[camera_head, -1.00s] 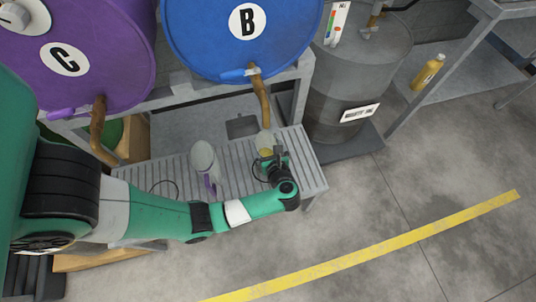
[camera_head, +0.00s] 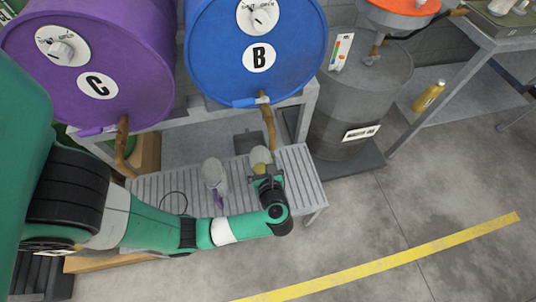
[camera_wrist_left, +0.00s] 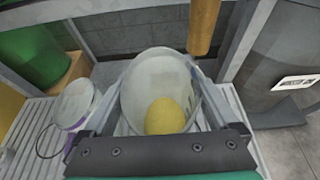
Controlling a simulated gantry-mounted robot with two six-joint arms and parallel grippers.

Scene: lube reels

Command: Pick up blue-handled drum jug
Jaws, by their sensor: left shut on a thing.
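A pale translucent jug (camera_head: 260,158) with yellow liquid in it is at the slatted bench (camera_head: 150,190), by the brown spout (camera_head: 268,125) of blue drum B (camera_head: 225,40). My left gripper (camera_head: 264,174) is shut on this jug. In the left wrist view the jug (camera_wrist_left: 155,75) stands between the two fingers, looking upright, with the yellow liquid low inside. Its handle is hidden, so I cannot see its colour. I cannot tell whether its base touches the slats. My right gripper is not in view.
A second pale jug with a purple handle (camera_head: 216,172) stands on the bench to the left. Purple drum C (camera_head: 125,60) and its spout (camera_head: 122,150) are further left. A grey drum (camera_head: 350,105) stands right of the bench. Open floor (camera_head: 370,230) lies in front.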

